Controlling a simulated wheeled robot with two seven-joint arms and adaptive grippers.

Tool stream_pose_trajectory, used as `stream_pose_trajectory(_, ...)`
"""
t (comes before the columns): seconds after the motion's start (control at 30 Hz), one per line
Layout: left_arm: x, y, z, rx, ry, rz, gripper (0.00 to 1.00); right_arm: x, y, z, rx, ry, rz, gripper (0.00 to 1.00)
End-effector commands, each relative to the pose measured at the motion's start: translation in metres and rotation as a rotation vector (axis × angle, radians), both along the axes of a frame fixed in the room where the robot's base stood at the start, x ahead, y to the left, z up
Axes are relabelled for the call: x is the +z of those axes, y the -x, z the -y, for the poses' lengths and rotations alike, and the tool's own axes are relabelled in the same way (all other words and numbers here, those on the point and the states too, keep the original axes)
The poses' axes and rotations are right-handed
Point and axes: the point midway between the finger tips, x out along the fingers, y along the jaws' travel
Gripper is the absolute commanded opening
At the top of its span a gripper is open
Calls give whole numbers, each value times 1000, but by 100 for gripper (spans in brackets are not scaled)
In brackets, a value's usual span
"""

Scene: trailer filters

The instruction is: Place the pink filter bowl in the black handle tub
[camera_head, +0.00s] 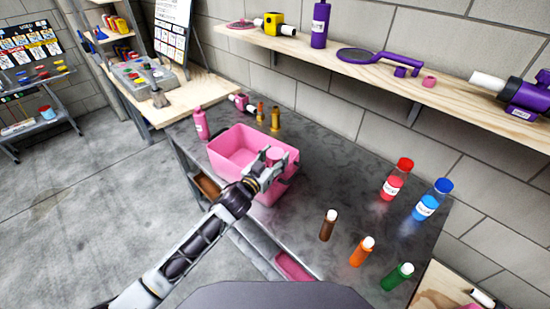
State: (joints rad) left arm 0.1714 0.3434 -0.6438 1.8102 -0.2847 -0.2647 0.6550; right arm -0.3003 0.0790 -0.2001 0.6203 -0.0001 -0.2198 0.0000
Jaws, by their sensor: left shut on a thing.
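A pink tub (232,152) stands open on the grey worktop, with a dark part, possibly its handle, showing at its right side near my gripper. My left gripper (274,163) is at the tub's right part, shut on a small pink bowl-like piece (275,153). The piece is at or over the tub's opening; I cannot tell whether it touches the tub. My gripper and forearm hide part of the tub's near right side. My right gripper is not in view.
The grey worktop (320,180) holds a pink bottle (201,123) left of the tub and small orange and brass pieces behind it. Red (397,180) and blue (433,200) bottles and several small bottles stand to the right. A wooden shelf (400,85) runs above.

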Motion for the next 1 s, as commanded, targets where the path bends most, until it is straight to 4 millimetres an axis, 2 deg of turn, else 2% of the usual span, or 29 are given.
stream_pose_trajectory(1.0,-12,0,0,1,1,0,12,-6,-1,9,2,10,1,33)
